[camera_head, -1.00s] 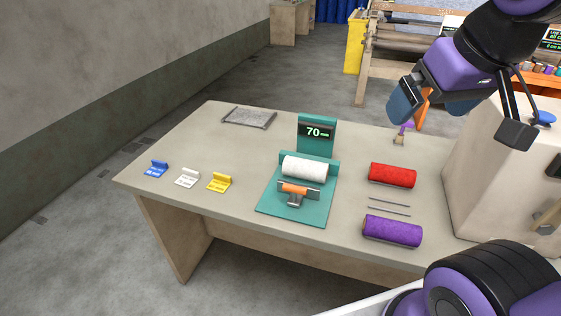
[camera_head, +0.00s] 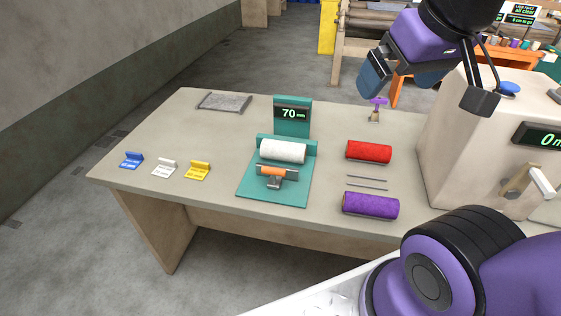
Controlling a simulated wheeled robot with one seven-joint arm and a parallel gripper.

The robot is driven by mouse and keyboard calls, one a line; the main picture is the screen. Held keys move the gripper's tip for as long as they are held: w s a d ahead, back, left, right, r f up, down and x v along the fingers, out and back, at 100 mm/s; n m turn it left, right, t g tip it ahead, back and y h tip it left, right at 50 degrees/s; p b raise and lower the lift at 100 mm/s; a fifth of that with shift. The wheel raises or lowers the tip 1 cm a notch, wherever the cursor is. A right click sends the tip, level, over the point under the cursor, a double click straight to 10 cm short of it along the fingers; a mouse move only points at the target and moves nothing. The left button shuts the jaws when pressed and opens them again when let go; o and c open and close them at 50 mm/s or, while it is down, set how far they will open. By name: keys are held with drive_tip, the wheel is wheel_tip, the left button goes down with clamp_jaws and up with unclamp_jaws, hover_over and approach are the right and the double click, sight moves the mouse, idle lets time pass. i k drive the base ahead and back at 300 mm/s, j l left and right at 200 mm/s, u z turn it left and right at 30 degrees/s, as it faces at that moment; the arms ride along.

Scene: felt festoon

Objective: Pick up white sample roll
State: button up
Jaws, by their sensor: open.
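The white sample roll (camera_head: 283,151) lies on its side on the teal stand (camera_head: 247,185) on the table, below a display reading 70 mm. An orange-and-grey tool (camera_head: 277,174) sits on the same stand, just in front of the roll. My gripper (camera_head: 402,78) is open and empty, raised above the table's back right, well to the right of and higher than the roll. Its two dark blue fingers are apart. Nothing hides the roll.
A red roll (camera_head: 369,151), thin rods (camera_head: 367,183) and a purple roll (camera_head: 370,205) lie right of the stand. A grey felt piece (camera_head: 224,102) lies behind. A beige machine (camera_head: 468,140) blocks the right.

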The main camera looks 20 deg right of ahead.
sight(275, 150)
drive_tip(key=i+j, duration=0.15)
drive_tip(key=j, duration=0.15)
drive_tip(key=i+j, duration=0.1)
drive_tip(key=j, duration=0.2)
drive_tip(key=i+j+z, duration=0.1)
drive_tip(key=z, duration=0.25)
drive_tip(key=j+z, duration=0.25)
drive_tip(key=z, duration=0.15)
drive_tip(key=j+z, duration=0.35)
drive_tip(key=l+z, duration=0.1)
drive_tip(key=z, duration=0.4)
